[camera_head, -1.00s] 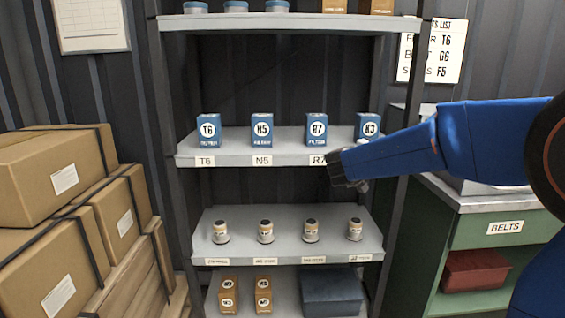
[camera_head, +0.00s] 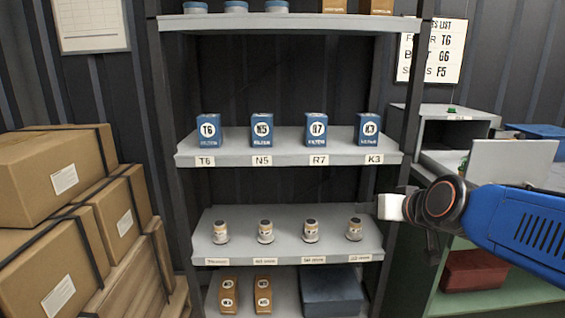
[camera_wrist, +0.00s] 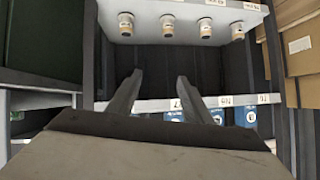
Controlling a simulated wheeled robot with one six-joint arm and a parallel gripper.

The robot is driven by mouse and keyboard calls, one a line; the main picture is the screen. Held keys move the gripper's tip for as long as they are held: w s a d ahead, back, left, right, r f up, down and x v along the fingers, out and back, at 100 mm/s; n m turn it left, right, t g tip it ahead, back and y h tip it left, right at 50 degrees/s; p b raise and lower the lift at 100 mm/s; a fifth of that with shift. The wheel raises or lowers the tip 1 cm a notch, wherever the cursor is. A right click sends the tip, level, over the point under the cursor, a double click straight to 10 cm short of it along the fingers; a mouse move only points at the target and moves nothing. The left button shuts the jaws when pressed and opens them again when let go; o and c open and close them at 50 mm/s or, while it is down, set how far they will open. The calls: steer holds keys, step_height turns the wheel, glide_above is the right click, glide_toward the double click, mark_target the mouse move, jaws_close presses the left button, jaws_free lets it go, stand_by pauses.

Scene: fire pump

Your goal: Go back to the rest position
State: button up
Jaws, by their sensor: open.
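My gripper shows in the wrist view (camera_wrist: 158,95), with its two dark fingers apart and nothing between them. In the head view my blue arm reaches in from the right, its wrist beside the shelf's right post; the fingers are not clear there. The shelf (camera_head: 290,158) holds blue filter boxes marked T6 (camera_head: 208,131), N5 (camera_head: 262,130), R7 (camera_head: 316,130) and K3 (camera_head: 367,130). In the wrist view the shelving appears upside down, with the blue boxes partly hidden behind my gripper.
Several small jars (camera_head: 265,232) stand on the shelf below. Orange boxes (camera_head: 228,294) and a blue bin (camera_head: 331,292) sit at the bottom. Cardboard boxes (camera_head: 62,185) are stacked at left. A green cabinet with a red bin (camera_head: 474,271) stands at right, near my arm.

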steer(key=s+d+f+g+h, duration=0.1)
steer(key=s+d+f+g, duration=0.2)
steer(key=s+f, duration=0.4)
steer(key=s+d+f+g+h, duration=0.1)
steer(key=s+d+f+g, duration=0.2)
steer(key=s, duration=1.1)
step_height(320, 180, down, 4)
steer(key=shift+s+d+r+g, duration=0.15)
steer(key=shift+s+d+g, duration=0.1)
steer(key=shift+s+g, duration=0.2)
steer(key=shift+w, duration=0.1)
